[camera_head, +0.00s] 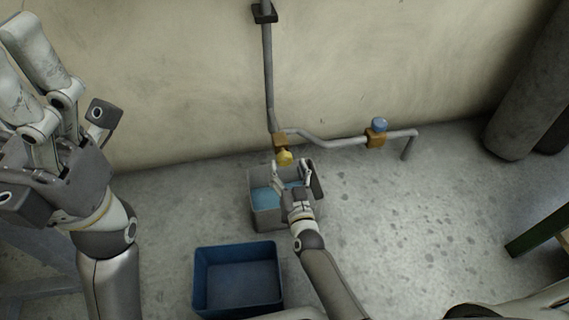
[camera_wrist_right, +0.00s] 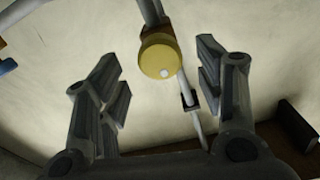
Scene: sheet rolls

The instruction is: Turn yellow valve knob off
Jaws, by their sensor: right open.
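The yellow valve knob (camera_head: 285,157) sits on a brass valve body (camera_head: 280,140) at the foot of the vertical pipe on the wall. My right gripper (camera_head: 291,168) is open just in front of the knob, with its fingers apart. In the right wrist view the round yellow knob (camera_wrist_right: 159,56) lies between and beyond the open fingers (camera_wrist_right: 160,82), and no finger visibly touches it. My left gripper (camera_head: 60,125) is raised at the left, close to the head camera, with its fingers spread and nothing visible between them.
A grey bin (camera_head: 265,217) with blue contents stands under the knob, partly behind my right gripper. A blue bin (camera_head: 237,280) stands in front. A blue knob (camera_head: 379,125) is on the pipe to the right. Grey rolls (camera_head: 525,110) stand far right. The right floor is mostly clear.

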